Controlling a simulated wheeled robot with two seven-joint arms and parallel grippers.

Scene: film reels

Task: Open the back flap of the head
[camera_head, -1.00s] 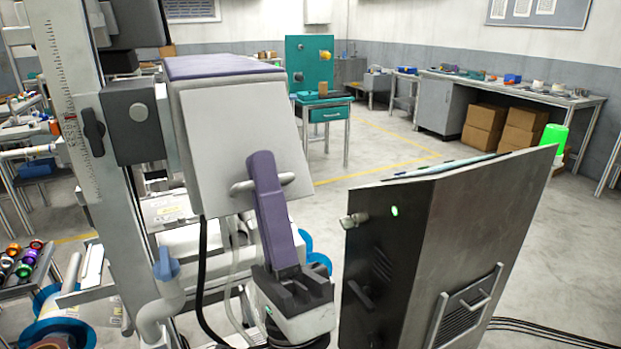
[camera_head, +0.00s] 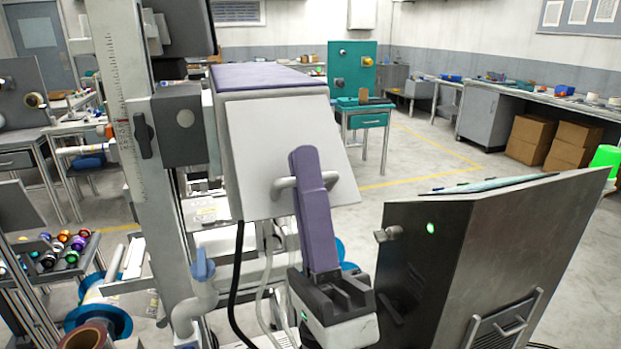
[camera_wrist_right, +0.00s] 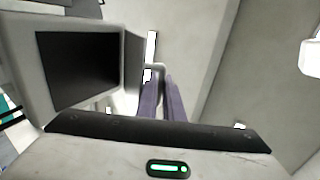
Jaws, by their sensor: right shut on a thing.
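The head (camera_head: 270,74) is a pale box with a purple top on a tall column, left of centre in the head view. Its back flap (camera_head: 262,140) is a light grey panel facing me, slanting outward toward its lower edge. A bar handle (camera_head: 283,186) crosses the flap's lower part. My right gripper (camera_head: 305,158), with long purple fingers, reaches up from below and is shut on this handle. In the right wrist view its fingers (camera_wrist_right: 163,98) point at the handle, which they partly hide. My left gripper is out of view.
A dark cabinet with a slanted top (camera_head: 490,240) stands close to the right of my right arm. A cart of coloured reels (camera_head: 62,250) is at the left. A teal workstation (camera_head: 362,118) and a long bench (camera_head: 540,95) are farther back, with open floor between.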

